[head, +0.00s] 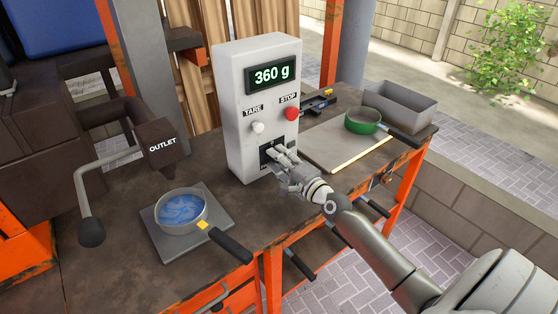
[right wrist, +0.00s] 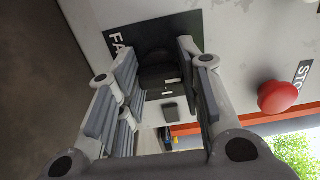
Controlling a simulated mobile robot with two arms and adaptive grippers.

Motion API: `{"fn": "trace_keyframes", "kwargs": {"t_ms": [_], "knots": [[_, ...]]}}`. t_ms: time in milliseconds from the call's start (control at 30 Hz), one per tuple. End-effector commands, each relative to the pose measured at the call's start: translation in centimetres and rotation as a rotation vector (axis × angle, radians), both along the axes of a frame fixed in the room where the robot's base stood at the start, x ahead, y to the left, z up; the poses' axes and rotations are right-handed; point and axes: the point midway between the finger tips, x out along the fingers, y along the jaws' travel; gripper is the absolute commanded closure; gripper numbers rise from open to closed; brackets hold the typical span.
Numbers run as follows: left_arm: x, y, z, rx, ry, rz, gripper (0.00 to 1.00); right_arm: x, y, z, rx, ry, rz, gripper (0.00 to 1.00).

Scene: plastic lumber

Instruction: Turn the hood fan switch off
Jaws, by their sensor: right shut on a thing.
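The hood fan switch is low on the front of a tall light grey control box (head: 240,115), on a black plate (head: 266,151). In the right wrist view its dark lever (right wrist: 158,76) lies between my fingers, beside a black label starting "FA" (right wrist: 116,42). My right gripper (head: 277,157) reaches in from the right and is shut on the switch. The fingers partly hide the switch in the head view, so its setting cannot be told. My left gripper is out of view.
Above the switch are a white TARE button (head: 257,128) and a red STOP button (head: 291,113); the display (head: 271,76) reads 360 g. A pan of blue pieces (head: 182,211) sits at left under the OUTLET (head: 158,143). A green pan (head: 362,121) and grey bin (head: 400,105) stand at right.

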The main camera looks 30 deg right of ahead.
Motion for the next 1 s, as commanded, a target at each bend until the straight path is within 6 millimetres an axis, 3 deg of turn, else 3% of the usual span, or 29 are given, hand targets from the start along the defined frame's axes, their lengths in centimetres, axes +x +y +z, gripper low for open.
{"fn": "trace_keyframes", "kwargs": {"t_ms": [500, 533, 667, 1000], "knots": [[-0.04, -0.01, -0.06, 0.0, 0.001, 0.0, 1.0, -0.05, 0.1, -0.23, -0.02, 0.003, 0.002, 0.9], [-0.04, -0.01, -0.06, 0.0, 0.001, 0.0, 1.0, -0.05, 0.1, -0.23, -0.019, 0.004, 0.002, 0.64], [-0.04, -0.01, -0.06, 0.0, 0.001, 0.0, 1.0, -0.05, 0.09, -0.2, -0.019, 0.003, 0.002, 0.47], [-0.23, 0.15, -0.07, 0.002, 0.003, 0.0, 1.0, -0.08, 0.02, -0.09, -0.018, 0.0, 0.001, 0.45]]}}
